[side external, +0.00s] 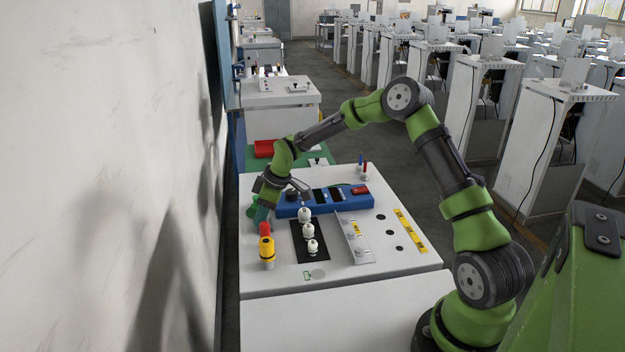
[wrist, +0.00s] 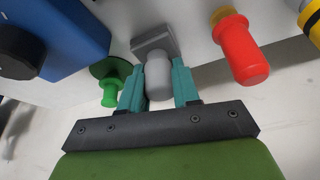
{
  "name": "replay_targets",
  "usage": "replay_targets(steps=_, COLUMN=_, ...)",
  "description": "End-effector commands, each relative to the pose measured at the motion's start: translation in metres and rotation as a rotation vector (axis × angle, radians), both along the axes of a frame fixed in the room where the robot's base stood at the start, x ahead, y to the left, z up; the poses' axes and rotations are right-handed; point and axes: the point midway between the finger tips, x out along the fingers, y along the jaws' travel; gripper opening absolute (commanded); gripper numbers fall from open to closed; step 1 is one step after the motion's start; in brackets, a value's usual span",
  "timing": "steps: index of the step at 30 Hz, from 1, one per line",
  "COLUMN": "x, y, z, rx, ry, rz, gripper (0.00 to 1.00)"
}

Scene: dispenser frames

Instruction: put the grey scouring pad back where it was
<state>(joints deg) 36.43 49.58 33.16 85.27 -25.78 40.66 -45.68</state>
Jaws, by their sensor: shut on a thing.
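The grey scouring pad (wrist: 152,46) shows in the wrist view as a square grey plate with a rounded grey grip (wrist: 159,78). My gripper (wrist: 159,88) has its two teal fingers closed on either side of that grip. The pad is close to the white top of the bench; I cannot tell whether it touches it. In the side view my gripper (side external: 262,213) points down at the left edge of the bench, behind the red piece. The pad cannot be made out there.
A green knobbed piece (wrist: 112,82) is close on the left of my gripper, and a red one (wrist: 240,50) is on its right. A yellow piece (side external: 267,252), a blue unit (side external: 325,203) and white knobs on a black plate (side external: 298,246) stand nearby. A wall is at the left.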

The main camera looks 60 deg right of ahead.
Motion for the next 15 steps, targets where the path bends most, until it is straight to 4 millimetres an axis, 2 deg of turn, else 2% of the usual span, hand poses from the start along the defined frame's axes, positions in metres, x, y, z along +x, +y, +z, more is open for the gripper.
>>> replay_targets(steps=8, x=0.0002, y=0.0002, z=-0.0016, rx=0.0, ry=0.0, rz=0.001, gripper=0.0)
replay_targets(steps=9, x=0.0001, y=0.0002, z=-0.0025, rx=0.0, ry=0.0, rz=0.001, gripper=0.32)
replay_targets(steps=14, x=0.0001, y=0.0002, z=-0.002, rx=0.0, ry=0.0, rz=0.001, gripper=0.57)
replay_targets(steps=15, x=0.0001, y=0.0002, z=-0.002, rx=0.0, ry=0.0, rz=0.001, gripper=0.57)
